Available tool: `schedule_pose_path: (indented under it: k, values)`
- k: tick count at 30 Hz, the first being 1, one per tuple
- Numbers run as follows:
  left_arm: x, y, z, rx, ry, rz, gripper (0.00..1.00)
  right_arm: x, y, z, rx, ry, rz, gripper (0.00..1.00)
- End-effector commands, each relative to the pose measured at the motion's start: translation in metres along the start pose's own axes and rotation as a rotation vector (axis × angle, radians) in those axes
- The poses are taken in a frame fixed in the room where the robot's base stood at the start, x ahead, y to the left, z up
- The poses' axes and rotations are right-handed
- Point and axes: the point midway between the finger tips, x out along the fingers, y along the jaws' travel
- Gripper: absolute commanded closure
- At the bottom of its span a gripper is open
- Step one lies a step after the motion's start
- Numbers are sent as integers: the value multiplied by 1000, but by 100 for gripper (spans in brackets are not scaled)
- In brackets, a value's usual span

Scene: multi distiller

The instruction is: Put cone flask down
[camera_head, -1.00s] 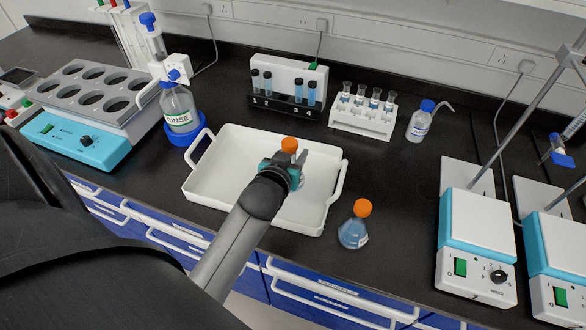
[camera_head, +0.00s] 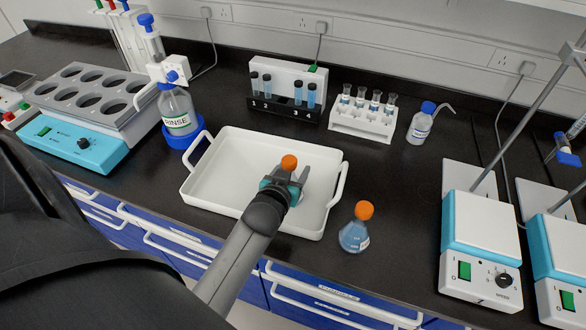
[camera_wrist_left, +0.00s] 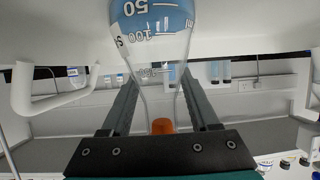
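The cone flask shows in the head view as an orange stopper (camera_head: 289,162) above the white tray (camera_head: 222,148); my gripper hides most of its body. In the left wrist view the flask (camera_wrist_left: 157,30) has clear glass, volume marks and blue liquid, and its neck lies between my fingers. My left gripper (camera_head: 288,176) is over the right part of the tray. Its fingers look spread, with a gap on each side of the neck (camera_wrist_left: 158,98). Whether the flask's base touches the tray is hidden. My right gripper is in neither view.
A second orange-stoppered flask (camera_head: 354,234) stands on the bench right of the tray. Tube racks (camera_head: 285,108) (camera_head: 362,122) and a wash bottle (camera_head: 421,124) are behind. A hotplate stirrer (camera_head: 482,225) stands right. The tray's left part is empty.

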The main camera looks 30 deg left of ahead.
Motion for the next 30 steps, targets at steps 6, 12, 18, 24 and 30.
schedule_pose_path:
  k: [6, 12, 18, 24, 30]
  values:
    - [0, 0, 0, 0, 0, 0, 27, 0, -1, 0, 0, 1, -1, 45]
    - [-2, 0, -4, 1, 2, 0, 27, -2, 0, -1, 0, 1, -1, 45]
    - [-26, 0, -2, -1, -2, 0, 27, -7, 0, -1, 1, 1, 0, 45]
    - [-63, 0, -3, 0, -2, -1, 27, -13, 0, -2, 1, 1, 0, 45]
    - [-96, 0, -3, 0, -2, -1, 27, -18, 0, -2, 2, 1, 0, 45]
